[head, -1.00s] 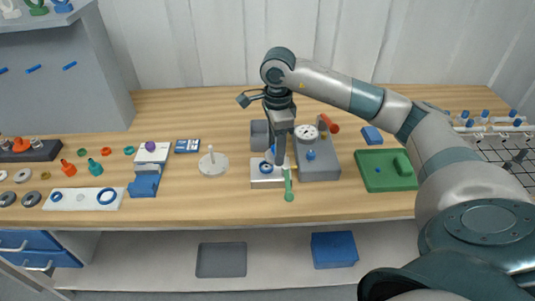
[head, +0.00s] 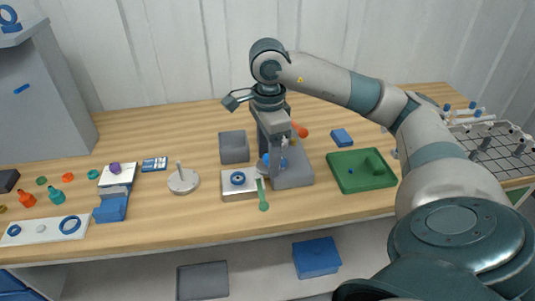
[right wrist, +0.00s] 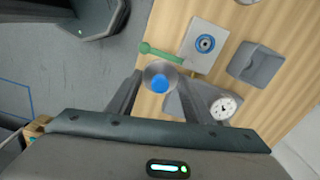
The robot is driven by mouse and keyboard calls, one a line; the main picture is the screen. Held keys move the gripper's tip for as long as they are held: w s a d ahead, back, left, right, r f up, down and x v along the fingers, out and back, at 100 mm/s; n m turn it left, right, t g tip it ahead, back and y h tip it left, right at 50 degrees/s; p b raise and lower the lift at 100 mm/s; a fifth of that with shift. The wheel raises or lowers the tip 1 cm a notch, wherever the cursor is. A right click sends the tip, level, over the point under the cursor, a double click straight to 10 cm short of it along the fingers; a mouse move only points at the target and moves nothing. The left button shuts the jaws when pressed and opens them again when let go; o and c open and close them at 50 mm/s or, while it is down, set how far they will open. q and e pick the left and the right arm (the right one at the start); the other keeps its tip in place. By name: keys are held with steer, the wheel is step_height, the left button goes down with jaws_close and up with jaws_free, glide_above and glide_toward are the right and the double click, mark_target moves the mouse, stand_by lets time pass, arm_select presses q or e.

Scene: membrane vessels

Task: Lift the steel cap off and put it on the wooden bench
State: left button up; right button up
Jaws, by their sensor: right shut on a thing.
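My right gripper (head: 264,165) is shut on the steel cap (right wrist: 155,72), a round silver piece with a blue centre between the fingers in the right wrist view. In the head view the fingers largely hide the cap. The cap appears to be held just right of the square steel vessel block (head: 232,190), clear of its opening. The block's top shows a blue ring around a dark centre, uncovered; it also shows in the right wrist view (right wrist: 190,57). A green-handled lever (head: 263,196) is at the block's front right. The wooden bench (head: 200,218) lies beneath. My left gripper is not in view.
A grey instrument block (head: 297,177) with a dial (right wrist: 223,107) stands close to the right of the held cap. A grey open box (head: 234,148) is behind the vessel block. A green tray (head: 350,180) lies further right. Bare wood lies left of the vessel block, beyond a white disc stand (head: 183,183).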

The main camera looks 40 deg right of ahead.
steer(key=shift+r, duration=0.1)
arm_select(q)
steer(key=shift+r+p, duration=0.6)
arm_select(e)
steer(key=shift+r, duration=1.45)
steer(key=shift+f, duration=0.1)
